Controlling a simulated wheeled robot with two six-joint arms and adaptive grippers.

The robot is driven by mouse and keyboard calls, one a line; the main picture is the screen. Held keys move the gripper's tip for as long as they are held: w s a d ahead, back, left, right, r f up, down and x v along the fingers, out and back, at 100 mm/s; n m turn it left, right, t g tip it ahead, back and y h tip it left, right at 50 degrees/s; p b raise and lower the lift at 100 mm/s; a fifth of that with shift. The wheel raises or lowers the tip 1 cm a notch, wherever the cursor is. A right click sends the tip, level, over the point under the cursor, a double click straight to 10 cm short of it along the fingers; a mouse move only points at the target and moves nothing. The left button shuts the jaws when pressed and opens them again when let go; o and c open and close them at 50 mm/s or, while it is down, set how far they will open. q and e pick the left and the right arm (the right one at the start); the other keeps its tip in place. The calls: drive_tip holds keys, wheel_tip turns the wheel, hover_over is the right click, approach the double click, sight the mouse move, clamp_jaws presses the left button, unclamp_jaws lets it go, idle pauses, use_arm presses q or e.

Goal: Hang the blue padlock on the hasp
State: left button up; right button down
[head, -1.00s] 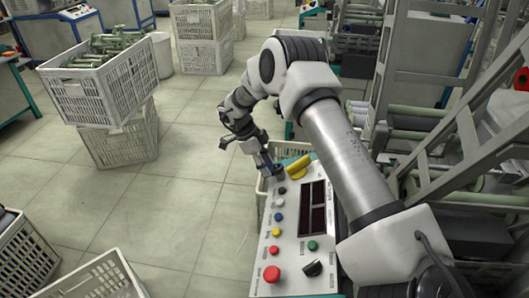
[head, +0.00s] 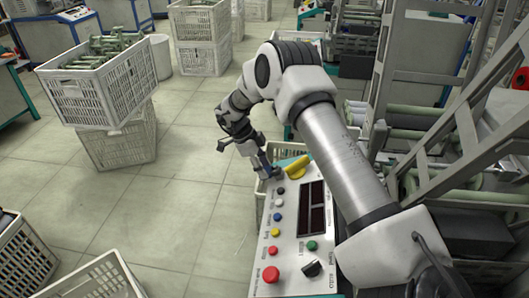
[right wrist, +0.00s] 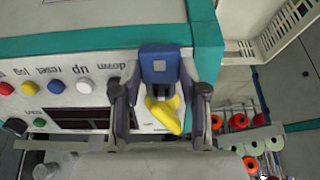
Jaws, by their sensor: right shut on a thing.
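My right gripper (head: 261,160) is shut on the blue padlock (right wrist: 160,66), at the far end of the control panel (head: 287,241). In the right wrist view the padlock sits between the two fingers (right wrist: 160,88), its blue body toward the panel's teal edge. A yellow handle (head: 296,168) is on the panel just right of the gripper in the head view. In the right wrist view the yellow handle (right wrist: 165,116) shows just below the padlock. I cannot make out the hasp separately, and the padlock's shackle is not clear. My left gripper is out of view.
The panel carries several coloured buttons, a red mushroom button (head: 271,274) and a black knob (head: 311,268). My right arm reaches over its right side. A machine frame with rollers (head: 440,180) stands at right. White crates (head: 105,90) stand at left, with clear floor between.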

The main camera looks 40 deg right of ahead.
idle(0.3)
drive_tip(key=c, duration=0.5)
unclamp_jaws()
drive_tip(key=shift+w, duration=0.1)
drive_tip(key=shift+c, duration=0.2)
drive_tip(key=v, duration=1.2)
